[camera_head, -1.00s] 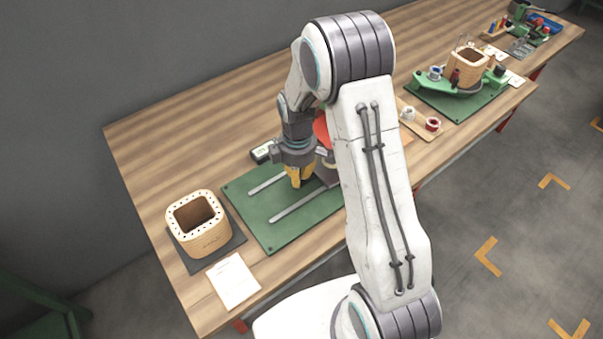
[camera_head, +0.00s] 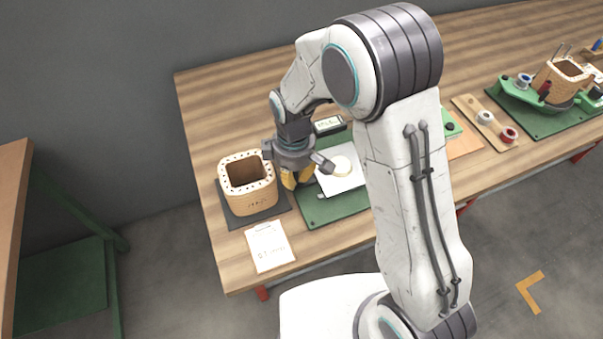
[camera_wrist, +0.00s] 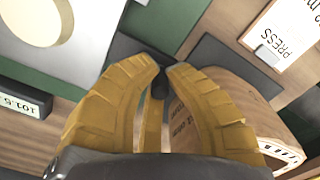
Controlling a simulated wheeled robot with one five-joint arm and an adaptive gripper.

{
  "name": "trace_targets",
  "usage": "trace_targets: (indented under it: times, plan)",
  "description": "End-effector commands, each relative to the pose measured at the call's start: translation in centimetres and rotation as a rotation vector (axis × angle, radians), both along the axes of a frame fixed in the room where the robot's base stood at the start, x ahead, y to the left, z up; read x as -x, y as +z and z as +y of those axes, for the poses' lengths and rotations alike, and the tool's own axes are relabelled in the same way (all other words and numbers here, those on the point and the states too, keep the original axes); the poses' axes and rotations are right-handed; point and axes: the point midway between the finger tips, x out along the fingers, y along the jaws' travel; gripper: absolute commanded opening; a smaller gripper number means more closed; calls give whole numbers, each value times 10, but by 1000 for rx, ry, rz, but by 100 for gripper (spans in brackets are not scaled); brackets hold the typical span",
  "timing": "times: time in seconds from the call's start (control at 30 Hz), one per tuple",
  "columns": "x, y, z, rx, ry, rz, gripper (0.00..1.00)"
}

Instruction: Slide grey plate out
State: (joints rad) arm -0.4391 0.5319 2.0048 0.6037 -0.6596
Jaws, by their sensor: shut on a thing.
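The pale grey plate (camera_head: 343,178) with a round cream disc (camera_head: 341,167) on it lies over the green base (camera_head: 330,210) in the head view, right beside my gripper. It also shows at the top left of the wrist view (camera_wrist: 72,12). My gripper (camera_head: 290,181) has its yellow fingers pointing down at the left end of the base. In the wrist view the fingertips (camera_wrist: 160,72) are closed together on a small dark handle (camera_wrist: 160,86). My arm hides the right part of the plate and base, and the handle's joint with the plate is not clear.
A wooden coil block (camera_head: 247,185) stands on a dark mat just left of my gripper, close by. A clipboard (camera_head: 270,246) lies in front of it. A small display (camera_head: 328,125) stands behind the base. Another coil fixture (camera_head: 535,115) is far right.

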Motion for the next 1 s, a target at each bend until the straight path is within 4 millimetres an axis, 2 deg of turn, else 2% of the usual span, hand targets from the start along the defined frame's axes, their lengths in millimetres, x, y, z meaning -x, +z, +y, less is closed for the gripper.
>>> trace_targets:
  times: [0.2, 0.23, 0.5, 0.8, 1.0]
  plan:
    - [3, -2, -1, 4, 1, 9, 0]
    - [2, -2, -1, 4, 1, 9, 15]
    - [1, -1, -1, 2, 1, 4, 39]
    - [0, 2, 0, 0, 1, 1, 39]
    - [-1, 21, 0, -2, 1, -3, 39]
